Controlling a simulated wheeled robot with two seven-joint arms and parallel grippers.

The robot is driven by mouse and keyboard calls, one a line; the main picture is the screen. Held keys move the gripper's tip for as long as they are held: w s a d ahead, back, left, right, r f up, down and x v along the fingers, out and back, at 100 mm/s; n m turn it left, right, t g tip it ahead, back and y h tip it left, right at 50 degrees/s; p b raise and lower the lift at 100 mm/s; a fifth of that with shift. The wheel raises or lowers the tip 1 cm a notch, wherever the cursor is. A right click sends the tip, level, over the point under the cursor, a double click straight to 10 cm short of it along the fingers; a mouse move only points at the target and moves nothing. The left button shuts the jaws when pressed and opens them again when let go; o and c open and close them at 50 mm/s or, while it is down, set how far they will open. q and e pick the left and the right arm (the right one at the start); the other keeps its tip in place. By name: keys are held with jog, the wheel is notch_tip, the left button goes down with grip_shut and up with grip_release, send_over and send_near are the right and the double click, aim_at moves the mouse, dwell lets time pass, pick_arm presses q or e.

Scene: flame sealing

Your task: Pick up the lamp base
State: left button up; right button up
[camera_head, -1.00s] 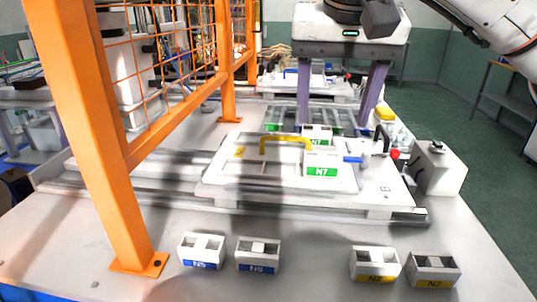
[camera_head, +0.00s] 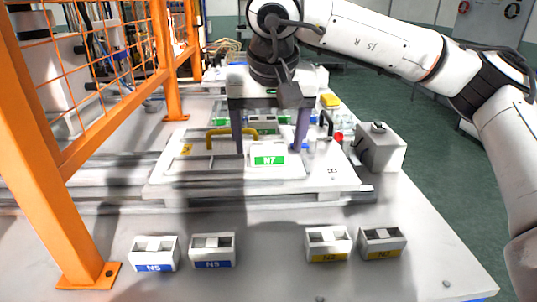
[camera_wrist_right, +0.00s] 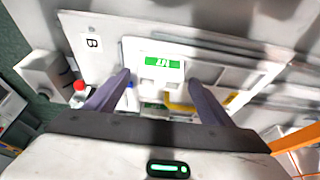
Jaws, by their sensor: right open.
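No part is marked as the lamp base, so I cannot tell for sure which thing it is. A white block with a green N7 label (camera_head: 268,160) stands on the raised white plate (camera_head: 330,181); it also shows upside down in the right wrist view (camera_wrist_right: 160,75). My right gripper (camera_head: 270,146) is open, its two purple fingers pointing down. In the head view the fingers frame the N7 block's area. In the right wrist view the fingertips (camera_wrist_right: 159,78) lie left and right of the block, with gaps; contact does not show. My left gripper is out of view.
A yellow handle (camera_head: 222,133) stands left of the block. A red-capped item (camera_head: 338,137) and a grey box (camera_head: 382,150) stand to the right. Several small labelled blocks, including one with a yellow label (camera_head: 328,243), line the front. An orange fence post (camera_head: 45,150) rises at left.

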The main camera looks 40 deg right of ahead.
jog(key=c, duration=1.2)
